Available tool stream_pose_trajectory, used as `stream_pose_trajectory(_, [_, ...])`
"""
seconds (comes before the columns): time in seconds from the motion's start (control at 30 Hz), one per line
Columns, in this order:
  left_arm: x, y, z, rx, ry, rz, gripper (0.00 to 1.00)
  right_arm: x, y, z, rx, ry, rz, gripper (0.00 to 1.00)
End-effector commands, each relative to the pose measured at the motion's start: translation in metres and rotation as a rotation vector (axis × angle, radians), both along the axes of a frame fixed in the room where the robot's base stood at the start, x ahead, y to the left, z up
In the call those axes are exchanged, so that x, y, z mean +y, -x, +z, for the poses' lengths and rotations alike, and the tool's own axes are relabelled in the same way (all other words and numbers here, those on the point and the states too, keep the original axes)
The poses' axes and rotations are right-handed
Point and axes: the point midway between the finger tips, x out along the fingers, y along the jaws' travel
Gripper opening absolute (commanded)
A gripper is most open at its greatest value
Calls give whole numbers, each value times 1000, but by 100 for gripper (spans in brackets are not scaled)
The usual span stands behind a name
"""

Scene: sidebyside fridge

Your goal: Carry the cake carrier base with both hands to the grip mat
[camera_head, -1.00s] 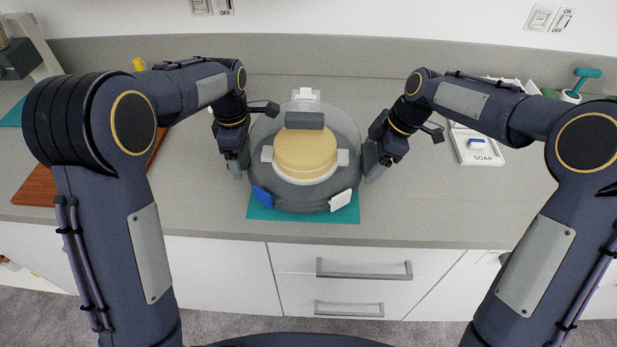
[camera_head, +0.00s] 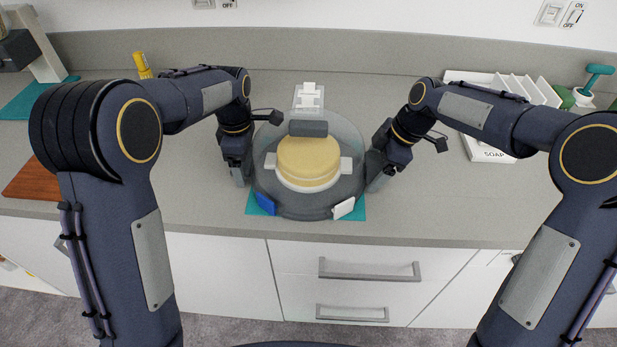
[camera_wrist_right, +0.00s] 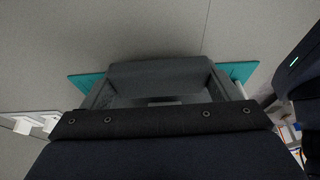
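The cake carrier base (camera_head: 285,206) is a dark grey round tray carrying a yellow cake (camera_head: 308,152) under a clear cover. It appears level over the teal grip mat (camera_head: 357,211), which shows at its front corners and in the right wrist view (camera_wrist_right: 85,82); whether it touches the mat is unclear. A blue clip (camera_head: 265,203) and a white clip (camera_head: 343,208) sit at its front rim. My left gripper (camera_head: 240,174) is at its left rim, my right gripper (camera_head: 379,180) at its right rim. Finger closure is hidden in the head view and unclear in the wrist view.
A white tray marked SOAP (camera_head: 487,150) and a white rack (camera_head: 515,88) stand at the right. A brown board (camera_head: 30,180) lies at the left, and a yellow bottle (camera_head: 142,65) stands at the back left. The counter in front of the mat is narrow.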

Motion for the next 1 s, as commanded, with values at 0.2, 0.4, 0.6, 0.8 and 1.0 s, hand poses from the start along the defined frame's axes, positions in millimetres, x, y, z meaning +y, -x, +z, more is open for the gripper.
stream_pose_trajectory(0.2, [0, 0, 1, 0, 0, 1, 100, 0, 0, 1, 0, 0, 0, 100])
stream_pose_trajectory(0.4, [0, 0, 4, -1, 0, 0, 100, 0, 0, 1, 0, 0, 0, 100])
stream_pose_trajectory(0.6, [0, -1, 33, -5, 1, 0, 100, 0, 0, 1, 0, 0, 0, 100])
stream_pose_trajectory(0.8, [0, -1, 77, -6, 0, 1, 100, 0, 0, 1, 0, 0, 0, 100])
stream_pose_trajectory(1.0, [0, -1, 109, -3, -1, 0, 100, 0, 0, 1, 0, 0, 0, 100])
